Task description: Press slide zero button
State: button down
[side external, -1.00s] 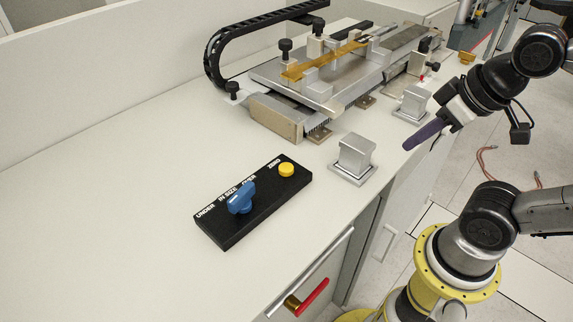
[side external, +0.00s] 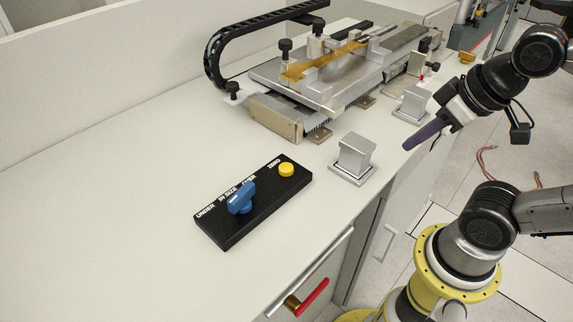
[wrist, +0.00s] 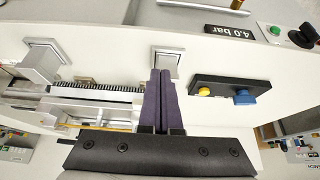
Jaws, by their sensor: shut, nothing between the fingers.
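The yellow zero button (side external: 286,169) sits at the far end of a black control box (side external: 255,205), beside the printed word ZERO. A blue selector knob (side external: 241,198) stands on the same box, near the labels UNDER, IN SIZE and OVER. In the wrist view the yellow button (wrist: 204,91) and the blue knob (wrist: 244,97) lie right of the fingers. My gripper (side external: 406,146) is shut and empty, its purple fingers pointing down-left above the bench's front edge. It is apart from the box, to the right of the button. The shut fingers (wrist: 160,72) also show in the wrist view.
A square metal block (side external: 354,158) stands between my gripper and the box. A second block (side external: 413,103) stands farther back. The slide rig (side external: 325,75) with a black cable chain (side external: 225,45) fills the back. The bench left of the box is clear.

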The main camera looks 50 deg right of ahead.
notch_tip(320, 180, up, 4)
jog(key=n+t+y, duration=0.2)
jog(key=n+t, duration=0.1)
jog(key=n, duration=0.8)
send_over(282, 164)
jog(key=s, duration=0.2)
jog(key=shift+s+d+f, duration=0.1)
jog(key=shift+s+d, duration=0.05)
jog(key=shift+d, duration=0.05)
jog(key=shift+f, duration=4.4)
jog(key=shift+f, duration=1)
